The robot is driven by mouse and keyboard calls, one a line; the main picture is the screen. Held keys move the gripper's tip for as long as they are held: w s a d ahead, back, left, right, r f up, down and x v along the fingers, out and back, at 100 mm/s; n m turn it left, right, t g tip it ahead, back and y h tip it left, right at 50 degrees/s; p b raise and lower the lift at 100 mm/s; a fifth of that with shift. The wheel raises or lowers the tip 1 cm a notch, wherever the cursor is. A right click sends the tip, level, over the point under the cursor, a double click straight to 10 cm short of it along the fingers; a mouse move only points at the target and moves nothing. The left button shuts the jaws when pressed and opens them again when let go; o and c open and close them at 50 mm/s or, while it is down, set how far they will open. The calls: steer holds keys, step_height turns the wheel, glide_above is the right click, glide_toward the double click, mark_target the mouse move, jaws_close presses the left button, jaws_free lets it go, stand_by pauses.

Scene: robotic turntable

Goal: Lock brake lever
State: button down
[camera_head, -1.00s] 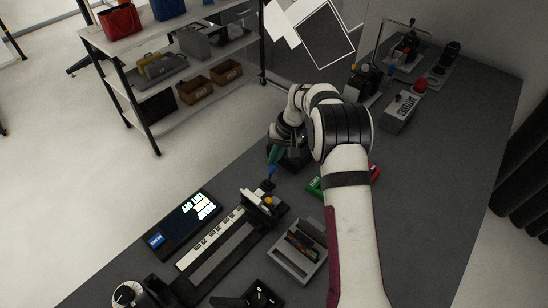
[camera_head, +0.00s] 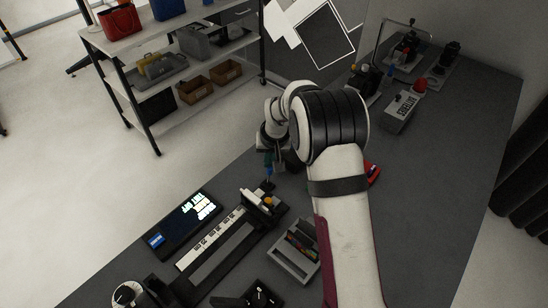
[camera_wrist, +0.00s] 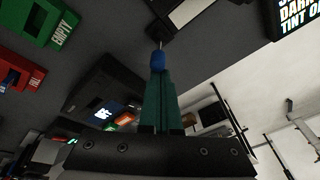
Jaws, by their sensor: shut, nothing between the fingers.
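A long black fixture with a white scale (camera_head: 212,240) runs diagonally across the table. A block with a white bar and an orange knob (camera_head: 268,201) stands at its upper right end. A small blue piece (camera_head: 269,172) with a thin stem stands by a black base there; it also shows in the wrist view (camera_wrist: 157,60), and I cannot tell whether it is the brake lever's knob. My gripper (camera_wrist: 157,74) has teal fingers, closed together. In the wrist view their tips line up with the blue piece; I cannot tell whether they touch. In the head view my gripper (camera_head: 268,163) is partly hidden by my arm.
A grey tray (camera_head: 286,264) lies right of the fixture, and a lit display (camera_head: 188,223) lies left of it. A green bin (camera_wrist: 40,22) and a red bin (camera_wrist: 20,77) show in the wrist view. A shelf (camera_head: 173,70) stands behind the table.

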steer(key=shift+s+a+r, duration=0.1)
steer(key=shift+s+a, duration=0.9)
steer(key=shift+a, duration=0.05)
steer(key=shift+r, duration=0.15)
steer(key=shift+r, duration=0.65)
steer(key=shift+w, duration=0.35)
step_height(320, 180, up, 9)
steer(key=s+a, duration=0.2)
